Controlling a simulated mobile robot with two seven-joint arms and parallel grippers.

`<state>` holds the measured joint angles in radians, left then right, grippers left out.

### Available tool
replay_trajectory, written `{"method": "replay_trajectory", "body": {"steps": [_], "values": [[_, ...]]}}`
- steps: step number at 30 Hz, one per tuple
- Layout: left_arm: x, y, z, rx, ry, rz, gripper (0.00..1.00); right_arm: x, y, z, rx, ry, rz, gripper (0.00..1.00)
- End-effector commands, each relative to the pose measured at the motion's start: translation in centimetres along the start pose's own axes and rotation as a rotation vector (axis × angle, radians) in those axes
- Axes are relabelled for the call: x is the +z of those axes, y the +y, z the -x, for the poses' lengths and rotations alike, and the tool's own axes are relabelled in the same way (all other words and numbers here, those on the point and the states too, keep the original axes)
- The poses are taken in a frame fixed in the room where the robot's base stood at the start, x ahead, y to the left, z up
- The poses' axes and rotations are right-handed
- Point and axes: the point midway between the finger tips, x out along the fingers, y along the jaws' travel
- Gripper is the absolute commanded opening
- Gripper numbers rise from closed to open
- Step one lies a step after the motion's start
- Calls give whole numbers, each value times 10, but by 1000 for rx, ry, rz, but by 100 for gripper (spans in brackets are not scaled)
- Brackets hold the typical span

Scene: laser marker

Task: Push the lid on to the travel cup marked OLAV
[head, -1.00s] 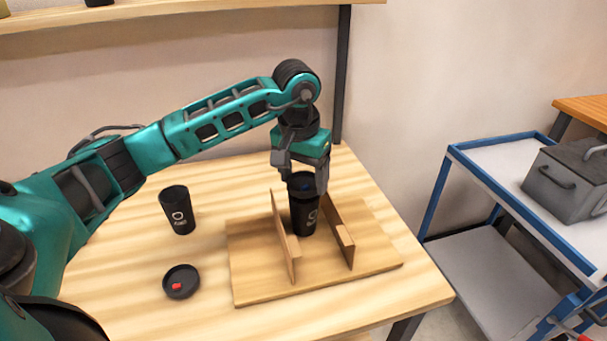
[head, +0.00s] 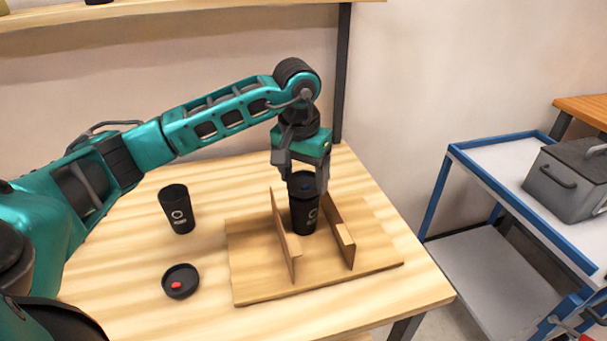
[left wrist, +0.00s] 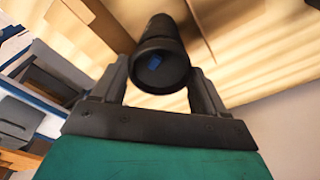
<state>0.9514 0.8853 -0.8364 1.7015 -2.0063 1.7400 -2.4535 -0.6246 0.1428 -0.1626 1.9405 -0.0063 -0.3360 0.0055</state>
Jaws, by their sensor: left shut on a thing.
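A black travel cup (head: 304,216) stands upright between two upright boards of a wooden fixture (head: 250,282). Its pale marking is too small to read. My left gripper (head: 306,180) points down and is shut on a black lid with a blue tab (head: 304,186) at the cup's mouth. In the left wrist view the lid (left wrist: 172,78) is between the fingers, in line with the cup behind it. I cannot tell whether the lid is fully seated. A second black cup (head: 178,210), open, stands to the left. A black lid with a red tab (head: 181,283) lies in front of it.
The fixture's boards (head: 285,240) stand close on both sides of the cup. The wooden table (head: 120,300) is clear around the loose lid. A blue-edged trolley (head: 480,170) with a grey box (head: 570,180) stands to the right. A shelf (head: 180,12) is above.

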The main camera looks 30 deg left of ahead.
Motion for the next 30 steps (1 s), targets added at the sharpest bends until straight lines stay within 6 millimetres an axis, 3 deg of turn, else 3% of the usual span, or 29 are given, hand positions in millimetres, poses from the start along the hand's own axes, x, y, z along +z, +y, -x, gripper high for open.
{"method": "replay_trajectory", "body": {"steps": [28,29,30], "values": [[0,0,-1,1,0,0,44,2,0,-1,0,0,0,97],[0,0,-1,1,0,0,74,2,0,-1,0,0,0,97],[0,0,-1,1,0,0,78,2,0,-1,0,0,0,97]]}}
